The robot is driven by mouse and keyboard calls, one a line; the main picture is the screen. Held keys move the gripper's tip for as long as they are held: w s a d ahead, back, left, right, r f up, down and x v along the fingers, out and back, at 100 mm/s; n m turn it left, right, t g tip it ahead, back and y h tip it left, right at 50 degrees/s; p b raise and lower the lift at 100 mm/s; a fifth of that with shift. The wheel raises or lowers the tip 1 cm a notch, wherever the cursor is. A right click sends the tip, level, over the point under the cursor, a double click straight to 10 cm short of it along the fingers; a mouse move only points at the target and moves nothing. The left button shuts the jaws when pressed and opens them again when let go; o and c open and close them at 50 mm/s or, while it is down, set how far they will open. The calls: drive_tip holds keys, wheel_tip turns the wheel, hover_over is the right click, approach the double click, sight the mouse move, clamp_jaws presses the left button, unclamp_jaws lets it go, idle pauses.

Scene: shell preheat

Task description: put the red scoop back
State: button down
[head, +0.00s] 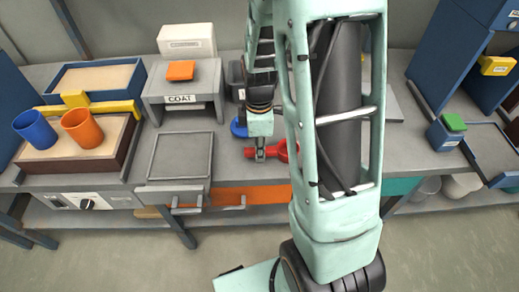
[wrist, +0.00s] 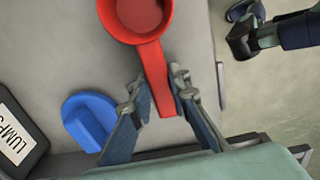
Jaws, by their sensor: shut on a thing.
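The red scoop (wrist: 139,17) lies over the grey bench top, its round bowl at the top of the wrist view and its handle pointing down. In the head view the red scoop (head: 281,152) is partly hidden behind my arm. My gripper (wrist: 163,95) is shut on the scoop's handle, one finger on each side. In the head view my gripper (head: 260,153) is low at the bench, left of the bowl. I cannot tell whether the scoop touches the bench.
A blue piece (wrist: 90,121) lies left of my gripper, beside a dark bin labelled LUMPS (wrist: 15,140). A COAT stand (head: 180,88) carries an orange block (head: 181,70). Blue (head: 35,128) and orange (head: 82,127) cups stand at far left. A shallow grey tray (head: 181,156) lies left of the scoop.

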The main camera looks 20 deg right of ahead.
drive_tip(key=shift+f, duration=0.1)
drive_tip(key=c, duration=1.8)
unclamp_jaws()
wheel_tip(320, 180, up, 12)
drive_tip(key=shift+r+p, duration=0.15)
drive_tip(key=shift+p, duration=0.8)
